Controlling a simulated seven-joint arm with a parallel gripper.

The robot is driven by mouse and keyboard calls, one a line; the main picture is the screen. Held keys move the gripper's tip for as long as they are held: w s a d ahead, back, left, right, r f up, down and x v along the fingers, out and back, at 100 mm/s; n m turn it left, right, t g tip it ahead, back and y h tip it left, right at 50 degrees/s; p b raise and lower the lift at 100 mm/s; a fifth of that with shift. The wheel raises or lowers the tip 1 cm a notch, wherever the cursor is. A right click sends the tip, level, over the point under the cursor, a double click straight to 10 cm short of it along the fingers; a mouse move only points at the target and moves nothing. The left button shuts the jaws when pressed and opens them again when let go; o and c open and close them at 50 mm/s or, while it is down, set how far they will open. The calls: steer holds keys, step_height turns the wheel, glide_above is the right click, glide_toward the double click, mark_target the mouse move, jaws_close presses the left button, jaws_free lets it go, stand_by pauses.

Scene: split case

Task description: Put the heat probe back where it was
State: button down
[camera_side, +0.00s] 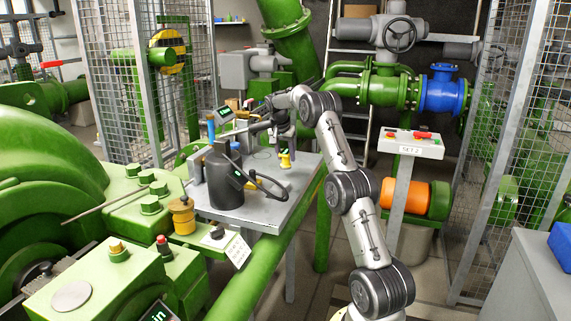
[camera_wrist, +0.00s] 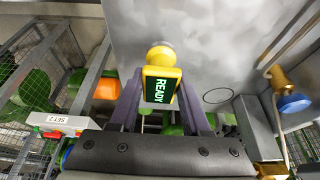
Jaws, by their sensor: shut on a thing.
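A yellow device with a dark display reading READY in green sits between my fingers in the wrist view (camera_wrist: 161,72); I take it to be the heat probe. It has a rounded yellow end. In the side view it shows as a small yellow shape (camera_side: 285,160) at the grey table's right part. My gripper (camera_side: 284,142) is above it, pointing down, and in the wrist view (camera_wrist: 160,92) its two dark fingers close on the device's sides. I cannot tell whether the device touches the table.
The grey table (camera_side: 285,190) has a thin circle drawn on it, left of the gripper in the side view. A black canister (camera_side: 225,180) with a hose stands at the front left. A blue-topped brass part (camera_wrist: 293,102) is at the wrist view's right. Green pipes surround the table.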

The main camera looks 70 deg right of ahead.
mark_target(285, 163)
steer(key=shift+w+d+f, duration=0.1)
steer(key=shift+d+f, duration=0.05)
steer(key=shift+f, duration=1.55)
steer(key=shift+f, duration=0.2)
steer(key=shift+c, duration=1.8)
jaws_free()
steer(key=shift+r, duration=0.1)
steer(key=v, duration=1.2)
steer(key=shift+r, duration=0.15)
